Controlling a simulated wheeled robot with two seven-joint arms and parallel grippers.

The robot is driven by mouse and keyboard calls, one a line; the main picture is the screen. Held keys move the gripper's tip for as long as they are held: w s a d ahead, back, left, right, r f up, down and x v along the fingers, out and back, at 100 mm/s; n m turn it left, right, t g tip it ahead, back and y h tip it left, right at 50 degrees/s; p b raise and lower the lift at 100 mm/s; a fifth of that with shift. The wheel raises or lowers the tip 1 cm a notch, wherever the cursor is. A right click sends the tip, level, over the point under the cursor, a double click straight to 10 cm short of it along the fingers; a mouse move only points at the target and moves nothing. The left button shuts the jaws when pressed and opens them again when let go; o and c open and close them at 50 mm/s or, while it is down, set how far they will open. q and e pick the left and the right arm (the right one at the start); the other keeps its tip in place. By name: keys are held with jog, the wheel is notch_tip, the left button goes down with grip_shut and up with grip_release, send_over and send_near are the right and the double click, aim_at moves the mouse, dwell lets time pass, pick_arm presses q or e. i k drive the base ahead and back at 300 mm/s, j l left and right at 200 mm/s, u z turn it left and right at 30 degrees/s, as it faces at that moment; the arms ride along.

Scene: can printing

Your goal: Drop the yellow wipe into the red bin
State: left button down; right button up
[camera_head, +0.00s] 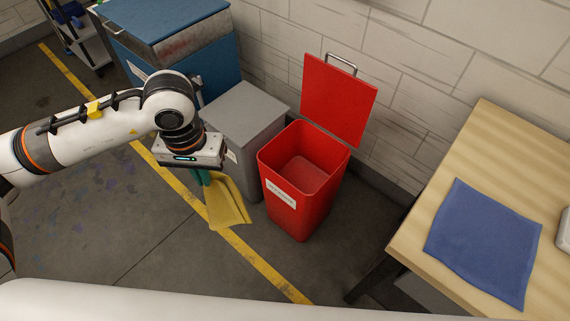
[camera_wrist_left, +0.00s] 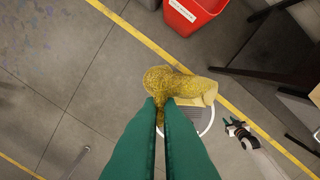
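The yellow wipe (camera_head: 228,203) hangs from my left gripper (camera_head: 204,178) in the head view, left of the red bin and apart from it. In the left wrist view the green fingers are closed on the crumpled wipe (camera_wrist_left: 180,84), with the floor far below. The red bin (camera_head: 291,208) stands on the floor with its lid (camera_head: 338,101) raised against the wall, and its inside looks empty. Part of the bin (camera_wrist_left: 191,14) shows at the top of the left wrist view.
A grey bin (camera_head: 242,112) with a closed lid stands left of the red one, and a blue container (camera_head: 180,40) is beyond it. A wooden table (camera_head: 460,160) with a blue cloth (camera_head: 484,243) is at the right. A yellow line (camera_head: 268,273) crosses the floor.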

aim_at(302, 169)
jog(key=i+j+z, duration=0.1)
jog(key=i+j, duration=0.75)
jog(key=j, duration=0.25)
jog(key=z, duration=1.55)
jog(key=l, duration=0.2)
jog(key=k, duration=0.05)
